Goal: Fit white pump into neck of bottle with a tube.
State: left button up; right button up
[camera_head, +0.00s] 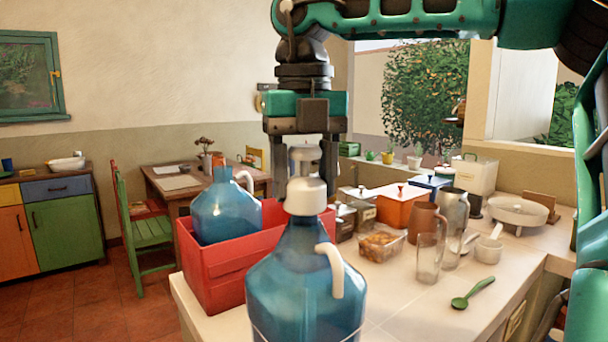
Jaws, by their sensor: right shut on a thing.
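A large translucent blue bottle (300,285) with a white curved handle (332,268) stands upright in front, its base cut off by the picture's lower edge. The white pump (306,196) is upright directly over its neck; its wide collar meets the neck in the picture, and I cannot tell whether it is seated. My right gripper (304,172) points down from above, shut on the pump's narrower upper part between its two dark fingers. I cannot make out a tube inside the blue bottle. My left gripper is not in view.
A red crate (215,278) behind left holds another blue bottle (222,212). To the right on the pale counter (420,310) are a clear food box (381,246), glass jugs (428,255), a white cup (488,250) and a green spoon (472,294). The front right counter is mostly clear.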

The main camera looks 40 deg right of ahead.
jog(key=shift+f+b, duration=0.35)
jog(key=shift+f, duration=0.4)
dwell(0.4)
jog(key=o, duration=1.2)
jog(key=shift+c, duration=0.2)
notch_tip(320, 180, up, 13)
jog(key=p, duration=0.3)
jog(key=shift+f, duration=0.2)
jog(key=shift+r, duration=0.15)
jog(key=shift+s, duration=0.1)
